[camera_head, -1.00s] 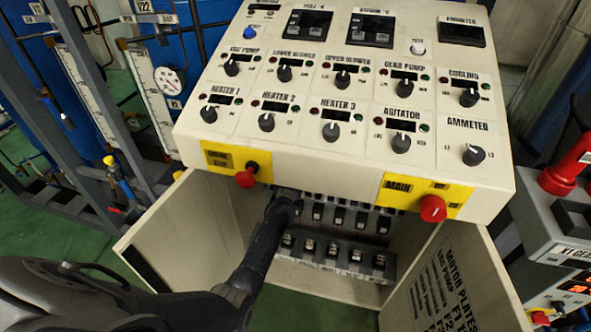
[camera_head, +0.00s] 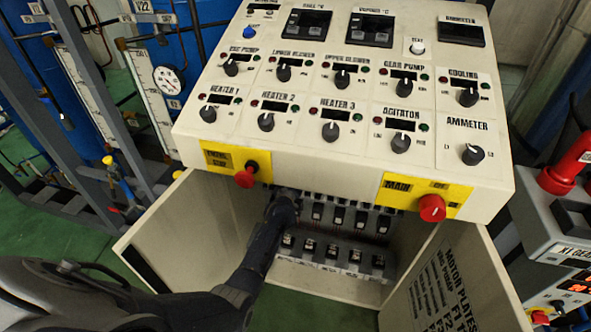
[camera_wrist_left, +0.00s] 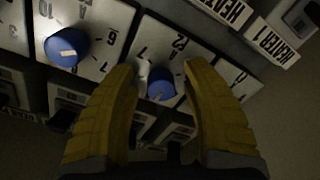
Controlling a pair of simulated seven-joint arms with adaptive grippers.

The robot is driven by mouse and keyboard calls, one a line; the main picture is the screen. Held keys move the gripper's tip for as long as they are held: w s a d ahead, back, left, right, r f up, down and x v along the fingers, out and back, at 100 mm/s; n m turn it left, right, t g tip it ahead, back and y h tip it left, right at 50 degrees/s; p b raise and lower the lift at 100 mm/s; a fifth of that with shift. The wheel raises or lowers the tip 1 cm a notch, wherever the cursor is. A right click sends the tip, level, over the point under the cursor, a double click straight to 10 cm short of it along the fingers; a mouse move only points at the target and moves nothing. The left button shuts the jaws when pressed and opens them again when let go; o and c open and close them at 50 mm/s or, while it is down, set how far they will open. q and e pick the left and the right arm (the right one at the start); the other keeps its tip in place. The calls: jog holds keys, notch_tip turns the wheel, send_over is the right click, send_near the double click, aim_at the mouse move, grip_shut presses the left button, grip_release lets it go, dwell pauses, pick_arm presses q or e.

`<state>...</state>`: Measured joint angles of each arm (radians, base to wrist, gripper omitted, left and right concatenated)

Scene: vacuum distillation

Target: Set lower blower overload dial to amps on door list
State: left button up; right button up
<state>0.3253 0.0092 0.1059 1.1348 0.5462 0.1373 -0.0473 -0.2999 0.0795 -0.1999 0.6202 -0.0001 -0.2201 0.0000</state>
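My left arm reaches into the open cabinet under the control panel in the head view, and its gripper is mostly hidden there by the arm and panel. In the left wrist view my left gripper (camera_wrist_left: 161,72) is open, its two yellow fingers on either side of a small blue dial (camera_wrist_left: 161,84) on a white scale plate. I cannot tell whether they touch it. A second blue dial (camera_wrist_left: 66,47) is on the plate to the left. No blower label is readable beside the dials. The motor plates list (camera_head: 445,285) is on the right door, its amp values too small to read.
The panel (camera_head: 330,165) overhangs the cabinet, with a yellow-backed red knob (camera_head: 246,176) and the red main knob (camera_head: 432,208) along its front. The left door (camera_head: 165,240) stands open beside my arm. Several dark-topped units (camera_head: 340,216) line the cabinet interior.

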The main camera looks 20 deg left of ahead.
pick_arm(q)
jog(key=s+d, duration=0.2)
jog(key=s, duration=0.9)
jog(key=shift+s+r, duration=0.15)
jog(key=shift+s, duration=0.25)
dwell(0.3)
